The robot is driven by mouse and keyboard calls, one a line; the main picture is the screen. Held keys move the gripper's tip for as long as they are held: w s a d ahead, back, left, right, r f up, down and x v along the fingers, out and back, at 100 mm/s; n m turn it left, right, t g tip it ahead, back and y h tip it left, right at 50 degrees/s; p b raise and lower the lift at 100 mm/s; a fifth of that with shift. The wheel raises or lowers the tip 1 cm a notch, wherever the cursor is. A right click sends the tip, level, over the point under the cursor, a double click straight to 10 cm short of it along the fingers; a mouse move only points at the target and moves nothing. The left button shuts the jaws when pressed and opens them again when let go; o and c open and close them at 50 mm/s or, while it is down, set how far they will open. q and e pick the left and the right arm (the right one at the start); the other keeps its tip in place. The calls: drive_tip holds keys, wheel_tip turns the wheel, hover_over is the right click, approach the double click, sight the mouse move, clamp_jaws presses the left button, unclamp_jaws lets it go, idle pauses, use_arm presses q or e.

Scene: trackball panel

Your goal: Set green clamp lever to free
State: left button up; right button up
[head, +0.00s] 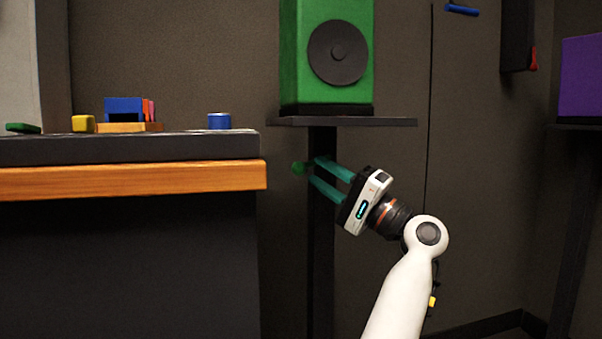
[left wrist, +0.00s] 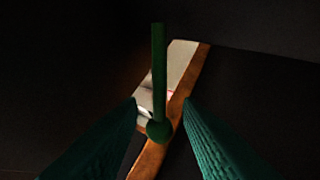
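The green clamp lever shows in the left wrist view as a dark green rod (left wrist: 158,75) with a round knob (left wrist: 158,130) at its lower end. In the head view only its small green knob (head: 299,168) is clear, just left of the fingertips and in front of the desk's right end. My left gripper (head: 313,171) is open, with its two teal fingers apart and pointing left at the knob. In the left wrist view the lever stands between the open fingers (left wrist: 160,102), with a visible gap on each side. My right gripper is not in view.
A desk with an orange wooden edge (head: 130,180) is at left, holding a blue cup (head: 219,121), a yellow block (head: 83,124) and a small organiser (head: 125,112). A green speaker (head: 325,50) stands on a dark stand (head: 345,121) behind my gripper. A purple box (head: 582,77) is far right.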

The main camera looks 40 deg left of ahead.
sight(311, 166)
use_arm(q)
drive_tip(key=b+x, duration=0.2)
drive_tip(key=x, duration=0.4)
drive_tip(key=shift+c, duration=0.5)
clamp_jaws()
